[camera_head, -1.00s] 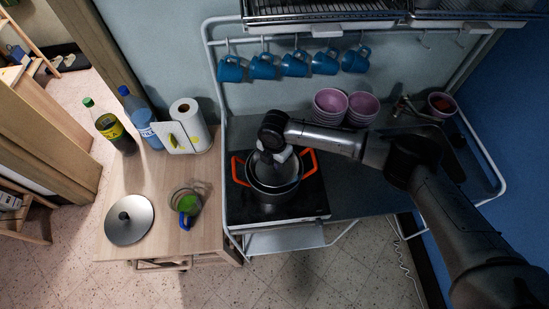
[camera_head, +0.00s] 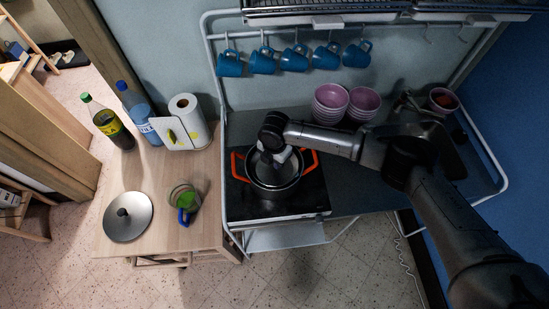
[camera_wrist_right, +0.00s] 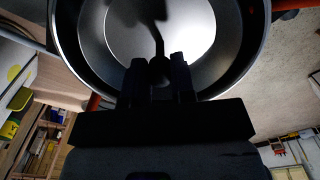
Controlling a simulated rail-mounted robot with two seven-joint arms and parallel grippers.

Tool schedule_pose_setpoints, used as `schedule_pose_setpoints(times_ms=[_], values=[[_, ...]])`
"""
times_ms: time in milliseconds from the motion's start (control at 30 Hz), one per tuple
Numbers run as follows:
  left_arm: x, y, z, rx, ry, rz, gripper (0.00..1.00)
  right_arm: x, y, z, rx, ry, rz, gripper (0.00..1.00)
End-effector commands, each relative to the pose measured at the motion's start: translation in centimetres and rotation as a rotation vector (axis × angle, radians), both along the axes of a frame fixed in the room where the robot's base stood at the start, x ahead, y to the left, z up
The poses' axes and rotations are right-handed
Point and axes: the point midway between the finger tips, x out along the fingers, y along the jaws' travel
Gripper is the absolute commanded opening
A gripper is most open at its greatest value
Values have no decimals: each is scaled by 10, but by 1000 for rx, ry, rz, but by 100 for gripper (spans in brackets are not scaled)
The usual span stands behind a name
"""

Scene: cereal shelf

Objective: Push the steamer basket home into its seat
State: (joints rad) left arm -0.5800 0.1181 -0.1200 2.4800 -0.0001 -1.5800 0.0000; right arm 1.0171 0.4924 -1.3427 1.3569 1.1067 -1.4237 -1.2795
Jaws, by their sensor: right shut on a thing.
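The steel steamer basket (camera_head: 268,174) is inside the pot with orange handles (camera_head: 237,167) on the dark hob. In the right wrist view the basket is a bright round disc (camera_wrist_right: 122,32) with a dark thin stem rising from its middle, surrounded by the pot wall (camera_wrist_right: 68,42). My right gripper (camera_head: 275,155) points down over the pot and is shut on the basket's stem; its fingers also show in the wrist view (camera_wrist_right: 160,75). The gripper hides part of the basket, and I cannot tell whether the basket rests fully on its seat. My left gripper is out of view.
A lid (camera_head: 128,216) and a glass jug with green contents (camera_head: 185,200) are on the wooden table at left, with bottles and a paper roll behind. Purple bowls (camera_head: 331,103) stand behind my right arm. Blue mugs (camera_head: 294,58) hang above.

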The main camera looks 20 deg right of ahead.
Motion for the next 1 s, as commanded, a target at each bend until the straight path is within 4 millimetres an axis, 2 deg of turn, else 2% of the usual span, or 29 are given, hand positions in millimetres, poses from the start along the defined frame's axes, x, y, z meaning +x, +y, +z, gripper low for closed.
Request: schedule_pose_setpoints(times_ms=[1000], values=[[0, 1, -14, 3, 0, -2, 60, 0, 0, -29, 1, 0, 0, 0]])
